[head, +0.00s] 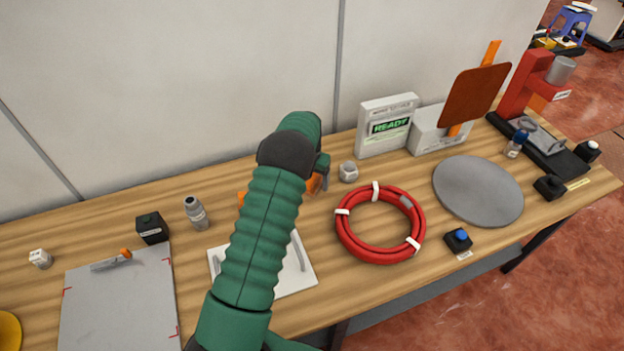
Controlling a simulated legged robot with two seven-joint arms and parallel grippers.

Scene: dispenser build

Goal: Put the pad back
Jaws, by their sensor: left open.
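My left gripper (316,178) is at the end of the green-sleeved arm, above the table's middle. It is open, and the arm hides much of it and what lies below. Orange parts show on both sides of the arm; I cannot tell what they all belong to. I cannot tell for sure which thing is the pad. A brown square plate (474,95) with an orange strip stands tilted at a white block (438,132) at the back right. A flat grey disc (478,190) lies in front of it. Both are apart from my gripper. My right gripper is not in view.
A red hose coil (350,240) lies right of my arm. A white tray (301,276) is partly under the arm. A white box reading READY (388,127) stands at the back. A red press (523,86) is far right. A grey board (118,305) lies left.

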